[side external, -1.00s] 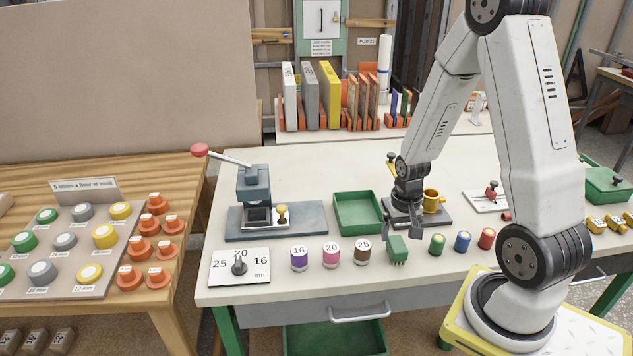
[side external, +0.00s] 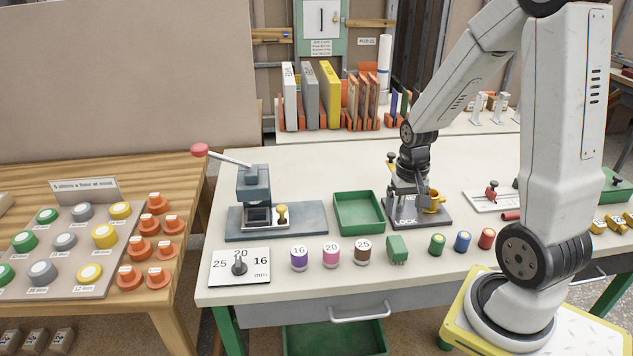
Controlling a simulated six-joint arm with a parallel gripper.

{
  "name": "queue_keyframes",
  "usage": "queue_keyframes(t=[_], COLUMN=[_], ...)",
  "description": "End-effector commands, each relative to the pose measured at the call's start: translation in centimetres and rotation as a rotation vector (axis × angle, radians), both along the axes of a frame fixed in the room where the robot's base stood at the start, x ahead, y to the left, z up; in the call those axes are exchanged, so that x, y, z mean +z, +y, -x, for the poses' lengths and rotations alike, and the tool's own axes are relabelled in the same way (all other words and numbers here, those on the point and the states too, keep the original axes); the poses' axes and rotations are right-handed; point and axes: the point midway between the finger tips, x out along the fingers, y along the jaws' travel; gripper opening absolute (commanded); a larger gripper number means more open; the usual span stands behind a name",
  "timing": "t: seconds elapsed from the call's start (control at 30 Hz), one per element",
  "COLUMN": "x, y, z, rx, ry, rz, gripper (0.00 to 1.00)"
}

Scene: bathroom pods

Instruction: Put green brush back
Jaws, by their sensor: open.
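The green brush (side external: 397,248) is a small green block on the white bench top. It stands in the front row, between the brown-banded 25 jar (side external: 363,251) and a small green cylinder (side external: 437,244). My gripper (side external: 408,204) is open and holds nothing that I can see. It is behind and above the brush, apart from it, in front of the grey fixture marked LOCK (side external: 408,224) and its yellow cup (side external: 434,199). The gripper and wrist hide part of that fixture.
A green tray (side external: 359,229) lies left of the fixture. The 16 jar (side external: 299,257) and 20 jar (side external: 331,252) stand left of the brush, with blue (side external: 463,242) and red (side external: 486,238) cylinders to its right. A lever press (side external: 254,188) stands further left.

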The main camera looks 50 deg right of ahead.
Motion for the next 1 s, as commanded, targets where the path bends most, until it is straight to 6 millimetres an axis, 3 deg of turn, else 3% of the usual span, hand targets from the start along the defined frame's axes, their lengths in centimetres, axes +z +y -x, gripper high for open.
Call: queue_keyframes(t=[0.63,0.77,1.0], x=[0.1,0.3,1.1], y=[0.6,2.2,7.5], z=[-0.3,-1.0,-2.5], rx=[0.032,0.109,0.369], ry=[-0.007,-0.027,-0.096], rz=[0.004,0.016,0.050], gripper=[0.90,0.90,0.90])
